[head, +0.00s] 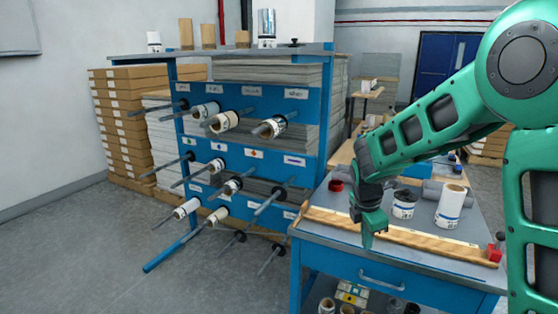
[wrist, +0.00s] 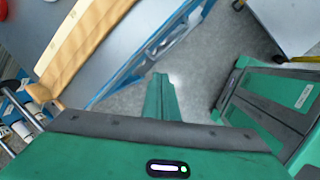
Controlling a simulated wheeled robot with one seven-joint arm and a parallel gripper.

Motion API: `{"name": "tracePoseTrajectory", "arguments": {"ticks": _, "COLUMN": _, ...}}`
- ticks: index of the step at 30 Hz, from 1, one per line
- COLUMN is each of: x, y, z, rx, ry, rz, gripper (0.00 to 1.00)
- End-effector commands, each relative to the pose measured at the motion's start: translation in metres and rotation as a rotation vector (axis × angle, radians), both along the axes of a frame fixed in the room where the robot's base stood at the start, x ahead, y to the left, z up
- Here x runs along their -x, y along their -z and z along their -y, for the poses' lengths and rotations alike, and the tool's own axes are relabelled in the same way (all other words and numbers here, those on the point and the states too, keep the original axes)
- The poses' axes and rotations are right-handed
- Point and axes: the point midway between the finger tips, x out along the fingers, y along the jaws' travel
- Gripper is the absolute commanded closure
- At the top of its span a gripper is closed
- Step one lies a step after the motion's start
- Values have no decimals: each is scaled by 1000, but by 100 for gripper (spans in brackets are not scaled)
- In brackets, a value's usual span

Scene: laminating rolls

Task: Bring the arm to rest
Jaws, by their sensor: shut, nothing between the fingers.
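My green arm reaches in from the right in the head view, and my gripper (head: 368,238) hangs down at its end. The fingers are together and nothing is between them. The gripper shows in front of the wooden strip (head: 430,240) along the front of the blue workbench (head: 400,268). In the wrist view my gripper (wrist: 160,80) points past the bench edge toward the floor, with the wooden strip (wrist: 82,38) to its left. Whether the fingertips clear the bench edge is hard to tell in the head view.
A blue rack (head: 250,135) with rolls on several protruding rods stands left of the bench. A white roll (head: 450,205), a dark-topped roll (head: 403,204) and a red item (head: 495,250) are on the bench. Floor at the left (head: 80,250) is free.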

Motion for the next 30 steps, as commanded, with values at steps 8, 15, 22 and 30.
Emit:
{"name": "tracePoseTrajectory", "arguments": {"ticks": 8, "x": 110, "y": -50, "z": 101, "rx": -152, "ry": 761, "rz": 44, "gripper": 100}}
{"name": "tracePoseTrajectory", "arguments": {"ticks": 15, "x": 218, "y": -69, "z": 147, "rx": -252, "ry": 1408, "rz": 77, "gripper": 100}}
{"name": "tracePoseTrajectory", "arguments": {"ticks": 22, "x": 312, "y": -71, "z": 158, "rx": -314, "ry": 1973, "rz": 98, "gripper": 100}}
{"name": "tracePoseTrajectory", "arguments": {"ticks": 30, "x": 359, "y": -67, "z": 154, "rx": -330, "ry": 2281, "rz": 102, "gripper": 100}}
